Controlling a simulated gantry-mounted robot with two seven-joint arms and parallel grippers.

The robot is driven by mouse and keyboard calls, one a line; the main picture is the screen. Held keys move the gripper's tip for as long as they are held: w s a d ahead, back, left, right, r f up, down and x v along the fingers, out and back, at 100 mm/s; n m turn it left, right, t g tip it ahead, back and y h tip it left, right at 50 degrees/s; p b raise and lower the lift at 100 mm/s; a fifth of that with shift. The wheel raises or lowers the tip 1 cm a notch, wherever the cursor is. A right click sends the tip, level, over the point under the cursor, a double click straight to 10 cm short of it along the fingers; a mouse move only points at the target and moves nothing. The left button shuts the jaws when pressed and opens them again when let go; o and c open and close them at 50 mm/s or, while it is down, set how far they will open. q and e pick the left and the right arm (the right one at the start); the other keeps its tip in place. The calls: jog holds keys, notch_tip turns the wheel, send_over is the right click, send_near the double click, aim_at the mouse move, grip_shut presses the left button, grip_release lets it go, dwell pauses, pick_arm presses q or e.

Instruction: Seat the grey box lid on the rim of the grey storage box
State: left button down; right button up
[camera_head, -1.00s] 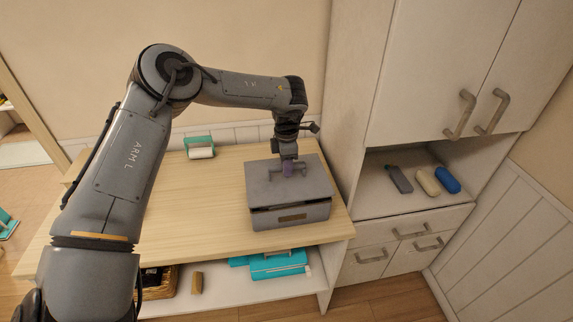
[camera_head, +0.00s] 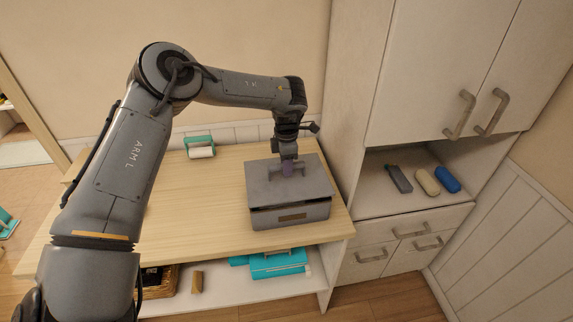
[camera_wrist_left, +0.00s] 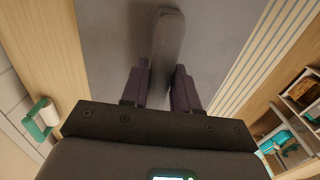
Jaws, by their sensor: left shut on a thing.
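The grey box lid (camera_head: 270,187) lies over the grey storage box (camera_head: 312,214), which stands on the wooden table near its right end. A thin dark gap shows between lid and box along the front, so I cannot tell whether the lid sits fully on the rim. My left gripper (camera_head: 287,170) is shut on the lid's handle, above the lid's middle. In the left wrist view the two purple-grey fingers (camera_wrist_left: 160,88) stand on either side of the grey handle bar (camera_wrist_left: 168,40). My right gripper is in neither view.
A teal and white roll holder (camera_head: 200,147) stands at the table's back. The cabinet wall (camera_head: 345,110) rises close to the right of the box. Its niche holds several small bottles or cases (camera_head: 427,181). Teal boxes (camera_head: 278,264) lie on the shelf below. The table's left part is clear.

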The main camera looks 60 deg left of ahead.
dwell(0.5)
pick_arm(q)
jog(key=shift+f+b, duration=0.35)
jog(key=shift+f, duration=0.4)
jog(key=shift+f+b, duration=0.45)
jog(key=shift+f, duration=0.25)
jog(key=c, duration=0.8)
grip_release()
notch_tip(320, 180, up, 11)
jog(key=shift+f+p, duration=0.15)
jog(key=shift+p, duration=0.65)
jog(key=shift+r, duration=0.2)
